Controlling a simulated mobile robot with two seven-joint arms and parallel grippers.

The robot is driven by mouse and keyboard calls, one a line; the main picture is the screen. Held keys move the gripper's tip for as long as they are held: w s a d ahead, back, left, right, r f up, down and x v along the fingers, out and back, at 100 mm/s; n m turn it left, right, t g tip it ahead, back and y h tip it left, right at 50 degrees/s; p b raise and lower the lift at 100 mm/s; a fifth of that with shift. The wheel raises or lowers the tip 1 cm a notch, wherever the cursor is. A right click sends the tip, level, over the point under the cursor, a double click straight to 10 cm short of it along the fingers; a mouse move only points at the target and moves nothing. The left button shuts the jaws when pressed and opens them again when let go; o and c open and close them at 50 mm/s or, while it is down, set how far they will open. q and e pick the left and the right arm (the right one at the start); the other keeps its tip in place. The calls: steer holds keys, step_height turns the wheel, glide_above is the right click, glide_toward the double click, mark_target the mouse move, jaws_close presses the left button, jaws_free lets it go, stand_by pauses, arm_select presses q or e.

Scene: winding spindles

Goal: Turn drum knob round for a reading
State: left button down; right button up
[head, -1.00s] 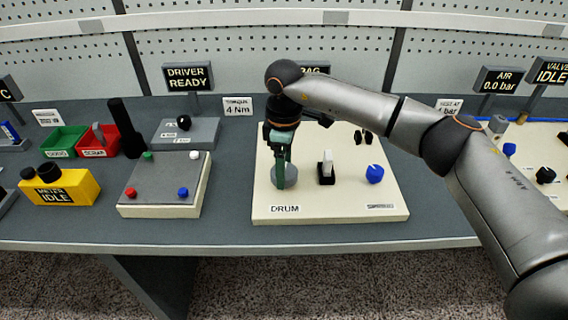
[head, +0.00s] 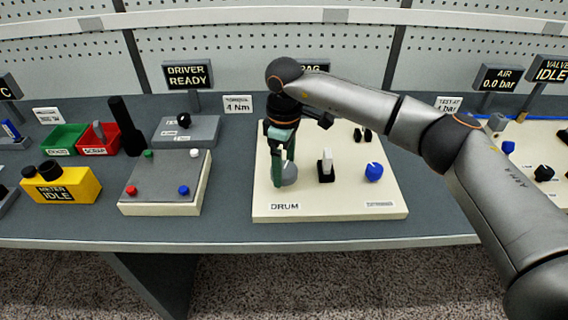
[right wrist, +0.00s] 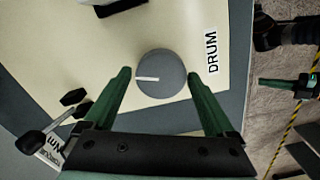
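The drum knob (head: 289,174) is a round grey knob at the left of a cream panel (head: 330,208), above the word DRUM. In the right wrist view the knob (right wrist: 161,82) shows a white pointer line toward its left. My right gripper (head: 281,181) points down over it, partly hiding it in the head view. Its green fingers are open, one on each side of the knob, with a visible gap to each side in the wrist view (right wrist: 158,75). What looks like my left gripper (right wrist: 290,84) is at the right edge of the wrist view, too partial to judge.
A white-and-black switch (head: 326,167) and a blue knob (head: 374,171) stand right of the drum knob. A sign (head: 316,66) behind is partly hidden by my arm. Left are a grey button box (head: 163,170) and a yellow meter (head: 62,188).

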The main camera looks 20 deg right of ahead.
mark_target(284, 169)
steer(key=shift+o, duration=0.5)
step_height(284, 169, up, 12)
steer(key=shift+r+b, duration=0.25)
steer(key=shift+b, duration=0.05)
steer(key=shift+s+f, duration=0.1)
